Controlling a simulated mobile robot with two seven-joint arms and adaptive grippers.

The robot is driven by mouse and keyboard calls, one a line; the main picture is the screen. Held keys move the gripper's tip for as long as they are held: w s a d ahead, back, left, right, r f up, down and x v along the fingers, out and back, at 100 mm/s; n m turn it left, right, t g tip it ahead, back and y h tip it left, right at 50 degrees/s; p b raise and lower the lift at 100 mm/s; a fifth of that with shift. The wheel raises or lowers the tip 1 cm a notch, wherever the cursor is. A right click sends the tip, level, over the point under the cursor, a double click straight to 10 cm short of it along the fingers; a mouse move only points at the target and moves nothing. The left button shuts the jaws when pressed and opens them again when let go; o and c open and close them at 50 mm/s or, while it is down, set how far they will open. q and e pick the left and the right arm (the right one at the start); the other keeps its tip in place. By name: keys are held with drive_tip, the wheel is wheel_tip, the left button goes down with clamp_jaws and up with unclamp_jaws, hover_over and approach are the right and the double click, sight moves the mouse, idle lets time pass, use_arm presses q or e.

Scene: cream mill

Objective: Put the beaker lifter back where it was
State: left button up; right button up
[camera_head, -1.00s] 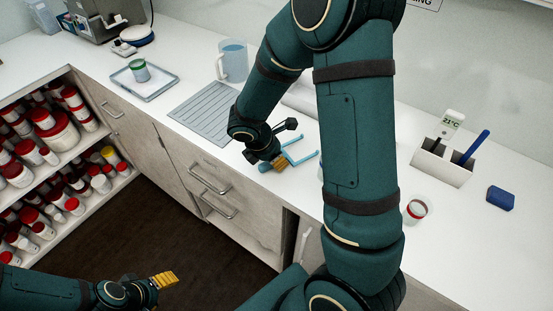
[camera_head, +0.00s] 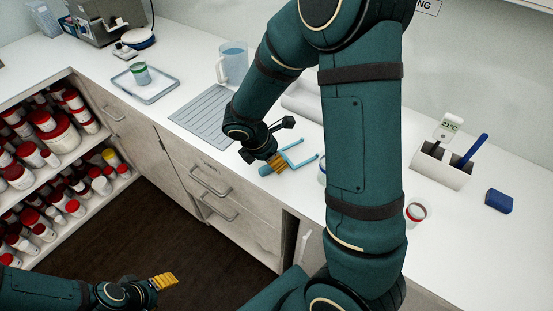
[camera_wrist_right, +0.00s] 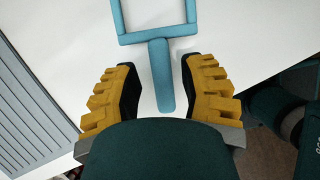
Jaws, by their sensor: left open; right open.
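The beaker lifter is a light blue forked tool (camera_head: 303,161) on the white counter near its front edge. In the right wrist view its handle (camera_wrist_right: 161,75) points down between the fingers, and part of its frame is cut off by the top edge. My right gripper (camera_head: 275,162) is open over the handle. In the wrist view its yellow-padded fingers (camera_wrist_right: 160,92) stand on both sides of the handle with gaps, not touching it. My left gripper (camera_head: 165,281) is open and empty, low over the floor in front of the drawers.
A grey ribbed mat (camera_head: 205,115) lies left of the lifter, with a jug (camera_head: 234,64) behind it. A tray (camera_head: 150,90) holds a green-banded jar. A white holder (camera_head: 441,166), blue block (camera_head: 499,201) and small red-rimmed cup (camera_head: 416,212) stand right. My arm hides the middle.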

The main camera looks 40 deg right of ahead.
drive_tip(key=p+v, duration=0.2)
drive_tip(key=v, duration=0.8)
drive_tip(key=s+a+f+m+t+y, duration=0.1)
drive_tip(key=s+a+f+m+y, duration=0.2)
drive_tip(key=a+f+m, duration=0.5)
drive_tip(key=s+a+f+m+t+y, duration=0.1)
drive_tip(key=s+a+f+m+y, duration=0.2)
drive_tip(key=a+f+m, duration=0.6)
drive_tip(key=shift+s+a+f+m+t+y, duration=0.25)
drive_tip(key=shift+f+m+y, duration=0.85)
drive_tip(key=shift+f, duration=1.55)
drive_tip(key=shift+d, duration=0.1)
